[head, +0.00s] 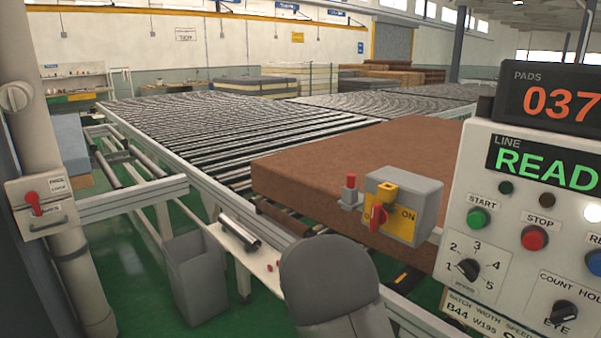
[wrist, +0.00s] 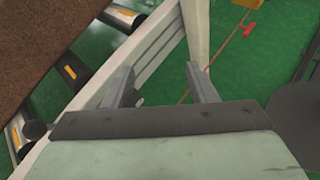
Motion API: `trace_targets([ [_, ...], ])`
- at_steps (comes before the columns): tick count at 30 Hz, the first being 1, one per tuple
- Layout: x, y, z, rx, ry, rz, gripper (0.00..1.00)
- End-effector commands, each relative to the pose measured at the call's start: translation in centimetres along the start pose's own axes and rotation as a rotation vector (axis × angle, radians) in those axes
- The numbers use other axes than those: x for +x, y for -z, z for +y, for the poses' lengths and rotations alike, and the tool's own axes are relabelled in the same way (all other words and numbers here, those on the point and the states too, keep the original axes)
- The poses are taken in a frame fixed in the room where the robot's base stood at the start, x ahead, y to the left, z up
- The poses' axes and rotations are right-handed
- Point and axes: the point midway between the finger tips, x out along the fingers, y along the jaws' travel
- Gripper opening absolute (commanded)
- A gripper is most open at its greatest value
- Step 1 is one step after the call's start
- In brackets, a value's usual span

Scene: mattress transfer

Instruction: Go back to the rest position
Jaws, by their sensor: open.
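My gripper shows in the wrist view (wrist: 160,85), with its two fingers spread apart and nothing between them. It points down past the conveyor's pale side rail toward the green floor. In the head view my grey arm (head: 330,280) rises at the bottom middle, in front of the conveyor edge, and hides part of it. The gripper's fingers are not visible there. A brown mattress pad (head: 350,170) lies flat on the conveyor to the right of the arm. Its brown edge (wrist: 40,45) also shows at the upper left of the wrist view, apart from the fingers.
A grey switch box with a red knob (head: 405,207) stands at the conveyor's near edge. A control panel (head: 530,235) fills the right side, its display partly reading "READ", below a counter (head: 550,95) showing 037. A grey bin (head: 197,275) stands on the floor. Roller conveyor (head: 235,125) stretches behind.

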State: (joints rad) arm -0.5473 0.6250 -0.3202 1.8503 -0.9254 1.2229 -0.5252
Motion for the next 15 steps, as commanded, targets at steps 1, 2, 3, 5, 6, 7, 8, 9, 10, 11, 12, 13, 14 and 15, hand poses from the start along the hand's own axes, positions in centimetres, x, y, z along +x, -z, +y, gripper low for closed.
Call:
trace_targets([
  [1, 0.0, -2.5, -2.0, 0.094, 0.08, 0.088, 0.52],
  [2, -0.1, -3.4, -3.4, 0.149, 0.127, 0.138, 0.52],
  [3, -0.2, -4.5, -5.2, 0.226, 0.191, 0.201, 0.52],
  [5, -0.8, -6.0, -7.8, 0.34, 0.282, 0.291, 0.52],
  [6, -1.4, -7.0, -9.6, 0.418, 0.342, 0.347, 0.52],
  [7, -1.9, -7.7, -10.9, 0.476, 0.388, 0.387, 0.52],
  [8, -2.4, -8.3, -12.1, 0.536, 0.431, 0.425, 0.52],
  [9, -3.1, -9.1, -13.8, 0.614, 0.49, 0.473, 0.52],
  [10, -3.7, -9.7, -15.0, 0.674, 0.534, 0.507, 0.52],
  [11, -4.3, -10.2, -16.2, 0.731, 0.575, 0.539, 0.52],
  [12, -5.1, -10.8, -17.6, 0.806, 0.628, 0.578, 0.52],
  [13, -5.7, -11.1, -18.7, 0.858, 0.665, 0.603, 0.52],
  [14, -6.2, -11.4, -19.6, 0.909, 0.701, 0.627, 0.52],
  [15, -6.9, -11.7, -20.8, 0.97, 0.743, 0.653, 0.52],
])
